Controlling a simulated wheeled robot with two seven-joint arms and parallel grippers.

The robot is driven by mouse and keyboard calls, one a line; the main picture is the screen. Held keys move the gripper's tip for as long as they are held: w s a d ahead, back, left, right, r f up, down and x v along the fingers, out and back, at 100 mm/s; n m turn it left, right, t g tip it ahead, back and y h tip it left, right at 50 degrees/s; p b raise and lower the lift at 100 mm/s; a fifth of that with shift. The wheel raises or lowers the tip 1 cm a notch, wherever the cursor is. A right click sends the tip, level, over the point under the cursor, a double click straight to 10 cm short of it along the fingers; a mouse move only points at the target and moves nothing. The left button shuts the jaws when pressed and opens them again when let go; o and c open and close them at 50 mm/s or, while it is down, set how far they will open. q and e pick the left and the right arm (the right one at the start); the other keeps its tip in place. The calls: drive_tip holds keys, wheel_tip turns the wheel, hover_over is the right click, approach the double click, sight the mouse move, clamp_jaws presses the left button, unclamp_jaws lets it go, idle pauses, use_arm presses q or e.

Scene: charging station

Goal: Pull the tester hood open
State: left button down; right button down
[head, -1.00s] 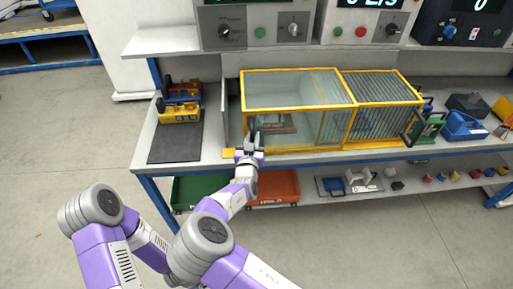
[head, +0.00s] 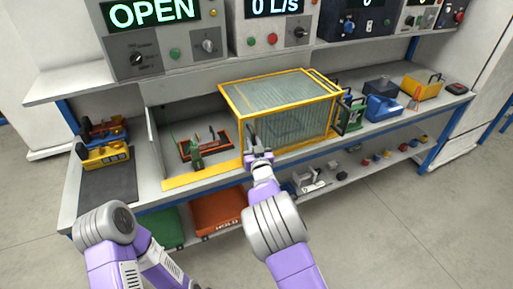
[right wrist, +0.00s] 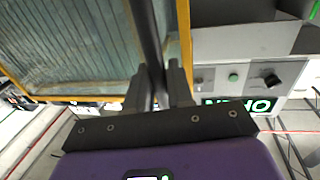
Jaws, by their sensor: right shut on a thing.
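The yellow-framed clear tester hood (head: 285,88) stands slid to the right on the bench, its panels bunched over the right section. The tester's left bay (head: 170,165) is uncovered. My right gripper (head: 258,153) is at the hood's front left edge, shut on its dark upright handle (head: 250,132). In the right wrist view the handle (right wrist: 149,35) runs between the fingers (right wrist: 160,85), beside the hood's panel (right wrist: 70,40). The display (head: 150,12) above reads OPEN. My left gripper is out of view; only part of that arm shows at lower left.
An orange-red fixture (head: 205,143) with a green part (head: 196,158) sits in the open bay. Yellow and red devices (head: 105,153) stand on a dark mat at left. A green device (head: 352,112) and a blue bin (head: 383,108) stand right of the hood.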

idle(0.3)
drive_tip(key=c, duration=1.1)
unclamp_jaws()
drive_tip(key=shift+c, duration=0.2)
drive_tip(key=s+d, duration=0.1)
drive_tip(key=s, duration=0.6)
drive_tip(key=shift+s+p, duration=0.2)
drive_tip(key=shift+p, duration=0.25)
drive_tip(key=shift+d, duration=0.1)
